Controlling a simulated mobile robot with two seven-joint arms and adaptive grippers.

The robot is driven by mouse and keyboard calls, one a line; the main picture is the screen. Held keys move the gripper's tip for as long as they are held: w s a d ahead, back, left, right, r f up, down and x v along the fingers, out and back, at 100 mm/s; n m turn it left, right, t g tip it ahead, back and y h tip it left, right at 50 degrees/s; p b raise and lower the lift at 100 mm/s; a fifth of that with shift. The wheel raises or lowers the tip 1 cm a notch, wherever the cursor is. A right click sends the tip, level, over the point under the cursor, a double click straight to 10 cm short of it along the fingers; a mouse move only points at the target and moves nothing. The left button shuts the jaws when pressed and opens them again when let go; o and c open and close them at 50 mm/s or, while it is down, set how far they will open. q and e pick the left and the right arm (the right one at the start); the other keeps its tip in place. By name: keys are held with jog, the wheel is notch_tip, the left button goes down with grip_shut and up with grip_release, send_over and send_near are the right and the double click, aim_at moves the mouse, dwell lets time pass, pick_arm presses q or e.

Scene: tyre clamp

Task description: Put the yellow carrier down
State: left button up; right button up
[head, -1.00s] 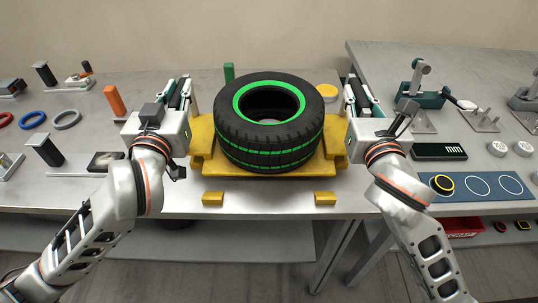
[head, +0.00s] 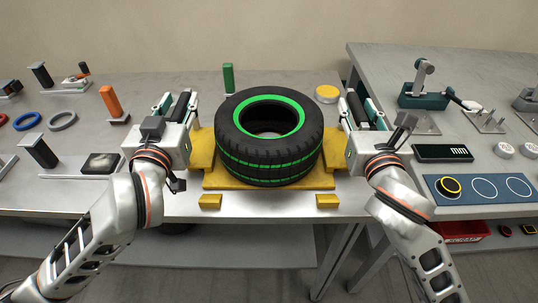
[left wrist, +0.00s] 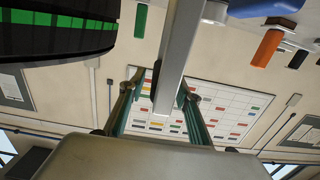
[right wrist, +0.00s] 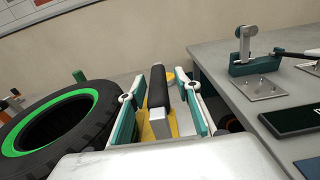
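The yellow carrier (head: 202,150) is low at the table, between my grippers, with a black tyre with green bands (head: 270,160) lying on it. Whether its whole underside touches the table is hidden. My left gripper (head: 177,104) is open, its fingers on either side of a bar-like handle, with gaps showing; the handle shows as a grey bar in the left wrist view (left wrist: 180,60). My right gripper (head: 361,108) is also open. Its fingers stand apart around the dark right handle (right wrist: 158,88), with a gap on each side in the right wrist view.
Two small yellow blocks (head: 210,201) (head: 327,200) lie in front of the carrier near the table's front edge. A green post (head: 228,77) and a yellow disc (head: 327,94) are behind. A second table with a teal clamp (head: 423,95) is on the right.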

pick_arm(q)
notch_tip(320, 180, up, 10)
jog(key=shift+f, duration=0.1)
pick_arm(e)
jog(key=shift+a, duration=0.1)
notch_tip(320, 180, up, 10)
dwell(0.7)
pick_arm(q)
jog(key=shift+s, duration=0.1)
pick_arm(e)
jog(key=shift+s+f, duration=0.1)
jog(key=shift+s, duration=0.05)
